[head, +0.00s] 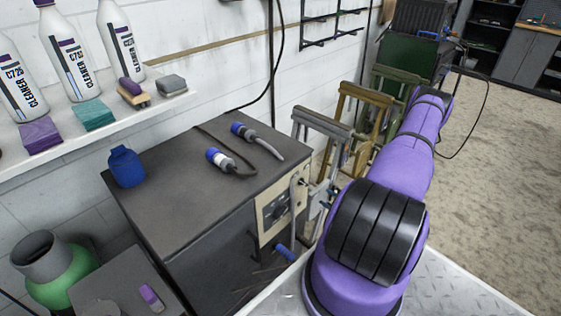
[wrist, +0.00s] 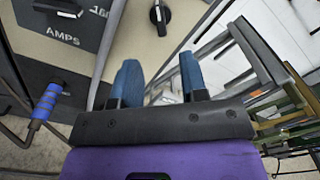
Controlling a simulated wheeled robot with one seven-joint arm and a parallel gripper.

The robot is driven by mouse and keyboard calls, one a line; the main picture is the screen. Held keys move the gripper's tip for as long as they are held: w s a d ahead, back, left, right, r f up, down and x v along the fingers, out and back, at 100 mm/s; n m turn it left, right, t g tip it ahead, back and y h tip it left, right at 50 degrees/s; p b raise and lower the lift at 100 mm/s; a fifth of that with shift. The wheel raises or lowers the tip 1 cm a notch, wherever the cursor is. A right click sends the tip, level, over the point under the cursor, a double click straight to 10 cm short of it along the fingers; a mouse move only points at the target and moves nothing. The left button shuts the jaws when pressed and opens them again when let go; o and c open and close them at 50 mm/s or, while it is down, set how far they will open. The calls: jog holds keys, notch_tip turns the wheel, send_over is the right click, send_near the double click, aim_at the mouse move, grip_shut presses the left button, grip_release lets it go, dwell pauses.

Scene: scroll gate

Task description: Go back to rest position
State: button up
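My gripper (wrist: 161,80) shows in the wrist view with two blue fingers standing apart. Nothing is held between them. The fingers point toward the grey cabinet's control panel (wrist: 125,40), which carries black knobs and the word AMPS. The same panel (head: 281,210) is on the cabinet's right side in the head view. My purple arm (head: 408,150) reaches up and away at the right of the head view. My gripper cannot be made out there.
The grey cabinet (head: 185,200) bears a blue container (head: 126,167) and two blue-ended cables. Wooden and metal trestles (head: 355,125) stand close to my arm. A blue-handled part (wrist: 46,102) juts out beside the gripper. Carpeted floor at the right is open.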

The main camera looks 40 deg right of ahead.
jog(key=w+a+r+n+g+y, duration=0.3)
jog(key=r+n+y, duration=0.1)
jog(key=r, duration=0.4)
jog(key=w+a+r+n+g+y, duration=0.3)
jog(key=w+r+n+y, duration=0.1)
jog(key=r, duration=0.4)
jog(key=w+a+r+n+g+y, duration=0.3)
jog(key=r+n+y, duration=0.15)
jog(key=r, duration=0.45)
jog(key=s+a+r+n+g+h, duration=0.2)
jog(key=a+r+n+g+h, duration=0.2)
jog(key=a+r+n+g, duration=0.75)
jog(key=s+a+r+n+t+h, duration=0.1)
jog(key=s+a+r+t+h, duration=0.3)
jog(key=s+r, duration=0.4)
jog(key=s+a+r+n+t+h, duration=0.2)
jog(key=s+a+r+t+h, duration=0.2)
jog(key=s+a+r, duration=0.3)
notch_tip(320, 180, up, 6)
jog(key=shift+s+f+h, duration=0.15)
jog(key=shift+s+h, duration=0.45)
jog(key=shift+h, duration=0.25)
